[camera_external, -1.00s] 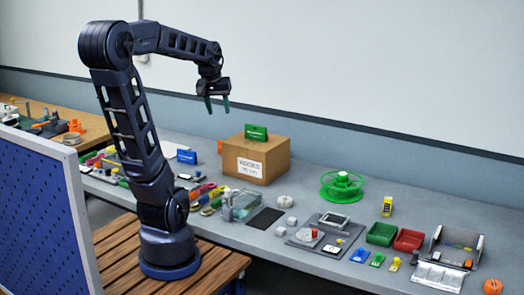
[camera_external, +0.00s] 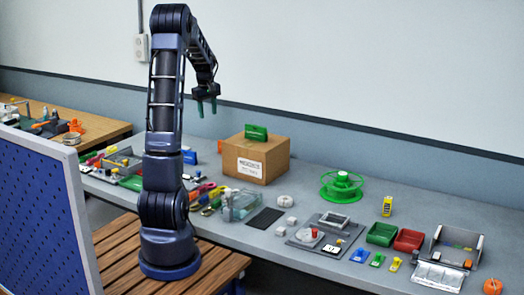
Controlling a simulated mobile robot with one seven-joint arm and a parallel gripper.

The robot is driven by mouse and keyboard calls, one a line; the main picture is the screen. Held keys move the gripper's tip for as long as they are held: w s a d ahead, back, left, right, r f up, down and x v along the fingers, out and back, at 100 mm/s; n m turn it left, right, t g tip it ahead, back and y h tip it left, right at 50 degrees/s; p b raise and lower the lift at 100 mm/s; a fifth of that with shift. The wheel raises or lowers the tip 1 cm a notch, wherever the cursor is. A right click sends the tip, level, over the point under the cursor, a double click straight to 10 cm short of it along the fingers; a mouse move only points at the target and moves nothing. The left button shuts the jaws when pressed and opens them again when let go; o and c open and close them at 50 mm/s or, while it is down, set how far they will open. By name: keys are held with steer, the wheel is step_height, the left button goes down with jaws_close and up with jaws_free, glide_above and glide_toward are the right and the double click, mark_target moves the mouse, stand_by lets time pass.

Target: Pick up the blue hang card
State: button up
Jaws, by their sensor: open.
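My gripper (camera_external: 206,106) hangs high above the back of the workbench, fingers pointing down, open and empty. It is left of the cardboard box in the picture. A small blue piece with a pale patch (camera_external: 360,255) lies near the bench's front edge, at the left end of a row with a green piece (camera_external: 377,259) and a yellow piece (camera_external: 394,264). I cannot tell which blue thing is the hang card. My gripper touches neither.
A cardboard box (camera_external: 240,160) carries a green block (camera_external: 256,132). Green (camera_external: 381,234) and red (camera_external: 408,240) trays, a grey stand (camera_external: 456,248) and a green spool (camera_external: 342,186) crowd the right side. A grey plate (camera_external: 318,246) holds parts. The bench's back right is clear.

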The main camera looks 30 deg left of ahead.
steer(key=w+a+f+n, duration=0.2)
steer(key=w+a+f, duration=0.1)
steer(key=a+f, duration=0.45)
steer(key=n+g, duration=0.1)
steer(key=n, duration=0.2)
glide_above(189, 156)
steer(key=f, duration=0.7)
steer(key=shift+w+a+f, duration=0.2)
steer(key=shift+f, duration=0.2)
step_height(189, 156, down, 6)
steer(key=shift+r, duration=0.15)
steer(key=shift+w+a+f, duration=0.1)
steer(key=shift+w+f, duration=0.05)
steer(key=shift+f, duration=1.1)
steer(key=shift+w+a+f, duration=0.1)
steer(key=shift+f, duration=1.15)
jaws_close()
